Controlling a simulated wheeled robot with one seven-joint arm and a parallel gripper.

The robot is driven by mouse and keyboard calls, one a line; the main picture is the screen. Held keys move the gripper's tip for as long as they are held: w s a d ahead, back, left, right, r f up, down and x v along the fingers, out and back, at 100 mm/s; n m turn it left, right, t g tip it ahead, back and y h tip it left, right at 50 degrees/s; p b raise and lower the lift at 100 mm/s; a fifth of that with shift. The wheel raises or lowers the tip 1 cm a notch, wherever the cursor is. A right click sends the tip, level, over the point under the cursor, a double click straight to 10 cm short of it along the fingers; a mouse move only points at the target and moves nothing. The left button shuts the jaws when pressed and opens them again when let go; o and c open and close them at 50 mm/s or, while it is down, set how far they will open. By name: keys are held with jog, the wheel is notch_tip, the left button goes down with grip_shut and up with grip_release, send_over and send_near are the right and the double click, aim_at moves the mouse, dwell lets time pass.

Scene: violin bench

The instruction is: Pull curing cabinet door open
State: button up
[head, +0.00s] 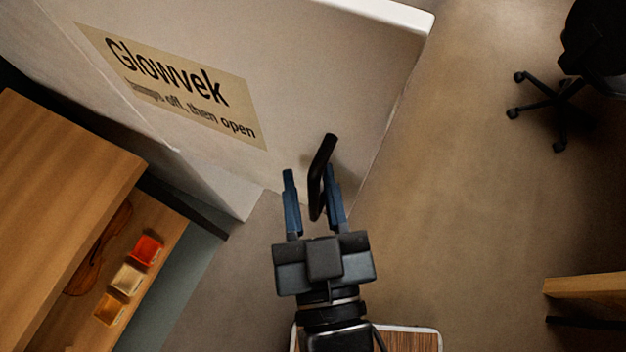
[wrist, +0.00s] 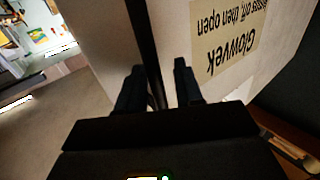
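The curing cabinet is a white box whose door (head: 300,60) carries a tan label reading "Glowvek", with a line ending "off, then open". The label (wrist: 222,40) is upside down in the wrist view. A black bar handle (head: 324,160) stands out near the door's edge; it also shows in the wrist view (wrist: 143,35). My gripper (head: 311,171) has its blue fingers apart, with the handle between them in both views. The handle is nearer the right finger in the head view. I cannot tell whether the door is ajar.
A wooden bench (head: 60,190) stands at left, with a violin (head: 98,250) and red, cream and orange blocks (head: 147,248) on its lower level. An office chair (head: 590,60) is at top right and a wooden edge (head: 585,286) at lower right. The floor (head: 470,200) between is clear.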

jog(key=shift+d, duration=0.1)
jog(key=b+v, duration=0.2)
jog(key=v, duration=0.5)
jog(key=shift+s, duration=0.35)
dwell(0.4)
jog(key=s+d+f+m+g+h, duration=0.1)
jog(key=s+d, duration=0.3)
jog(key=d, duration=0.6)
jog(key=s+d+f+m+g+h, duration=0.1)
jog(key=s+d+f+h, duration=0.1)
jog(key=d, duration=0.9)
jog(key=s+h, duration=0.1)
jog(key=s, duration=0.1)
jog(key=shift+s+d+f+m+g, duration=0.2)
jog(key=shift+s+d+m+g, duration=0.1)
jog(key=shift+m, duration=0.1)
